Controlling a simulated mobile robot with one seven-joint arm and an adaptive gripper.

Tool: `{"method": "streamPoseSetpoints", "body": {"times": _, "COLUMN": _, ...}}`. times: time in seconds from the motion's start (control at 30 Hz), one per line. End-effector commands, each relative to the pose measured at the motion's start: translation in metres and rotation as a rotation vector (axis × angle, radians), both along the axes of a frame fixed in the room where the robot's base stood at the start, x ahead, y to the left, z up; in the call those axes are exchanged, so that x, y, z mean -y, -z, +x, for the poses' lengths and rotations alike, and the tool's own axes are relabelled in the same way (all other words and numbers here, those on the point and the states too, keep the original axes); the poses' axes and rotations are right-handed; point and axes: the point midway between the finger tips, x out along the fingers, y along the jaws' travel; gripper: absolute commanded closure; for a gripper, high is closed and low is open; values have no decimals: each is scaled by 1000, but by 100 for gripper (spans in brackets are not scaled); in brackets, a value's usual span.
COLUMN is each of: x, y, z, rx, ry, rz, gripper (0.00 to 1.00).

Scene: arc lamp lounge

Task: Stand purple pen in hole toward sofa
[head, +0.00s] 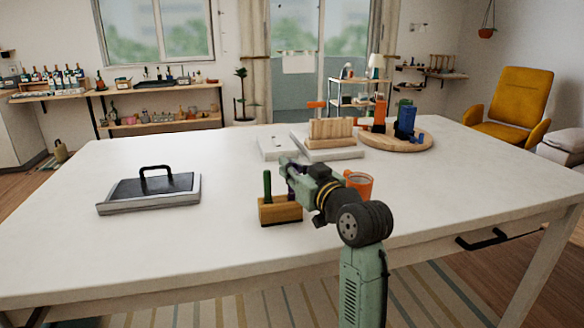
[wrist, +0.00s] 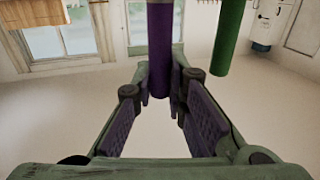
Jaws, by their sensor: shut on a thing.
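The purple pen (wrist: 160,50) is between the fingertips of my gripper (wrist: 160,88) in the wrist view, which are shut on it. In the head view my gripper (head: 288,168) is just above the wooden pen block (head: 281,212), and the pen is mostly hidden by it. A green pen (head: 267,184) stands upright at the left part of the block. It also shows to the right of the purple pen in the wrist view (wrist: 228,38), apart from it. The block's holes and the purple pen's relation to them cannot be made out.
An orange mug (head: 360,184) stands close right of my gripper. A black-handled tray-like object (head: 150,192) lies left. White boards and a wooden rack (head: 330,131) are behind, with a round wooden board (head: 420,146). The table's front left (head: 130,255) is clear. A yellow armchair (head: 515,100) stands right.

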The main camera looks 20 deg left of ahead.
Motion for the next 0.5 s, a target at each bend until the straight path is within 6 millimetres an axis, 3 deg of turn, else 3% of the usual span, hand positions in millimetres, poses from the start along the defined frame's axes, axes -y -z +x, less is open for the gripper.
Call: {"method": "streamPoseSetpoints", "body": {"times": 0.5, "x": 0, "y": 14, "z": 0, "rx": 0, "ry": 0, "rz": 0, "gripper": 100}}
